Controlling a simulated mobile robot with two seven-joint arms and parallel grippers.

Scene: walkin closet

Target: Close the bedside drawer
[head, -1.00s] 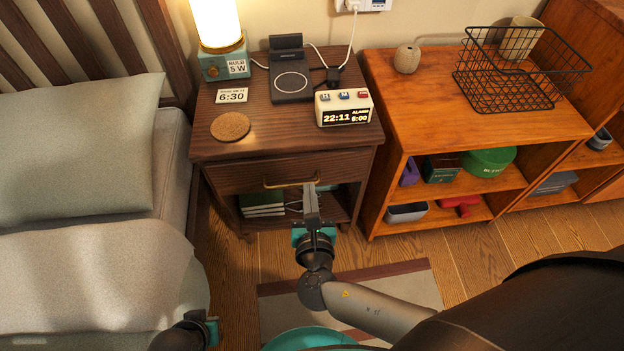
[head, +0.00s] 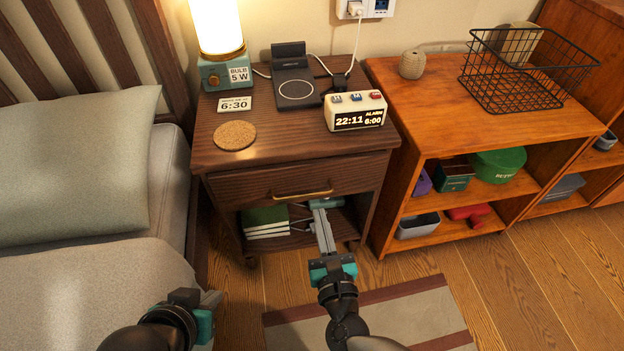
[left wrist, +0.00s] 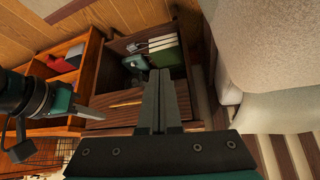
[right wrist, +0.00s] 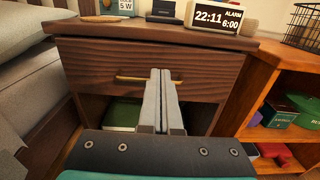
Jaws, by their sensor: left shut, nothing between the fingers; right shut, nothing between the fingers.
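The bedside drawer (head: 240,187) is in the dark wooden nightstand (head: 215,150), with a brass handle (head: 303,194) on its front. Its front looks about flush under the top; I cannot make out a gap. My right gripper (head: 319,212) is shut and empty, its fingers pointing at the nightstand just below the handle. In the right wrist view the fingers (right wrist: 160,75) overlap the drawer front (right wrist: 105,65) and hide part of the handle (right wrist: 133,79); contact cannot be told. My left gripper (head: 212,299) is shut and empty beside the bed, lower left.
The nightstand top holds a lamp (head: 225,68), a coaster (head: 235,135), a charger (head: 295,88) and an alarm clock (head: 355,111). Books (head: 267,222) lie on the open shelf below. The bed (head: 90,270) stands left, an orange shelf unit (head: 450,120) right. A rug (head: 400,315) lies in front.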

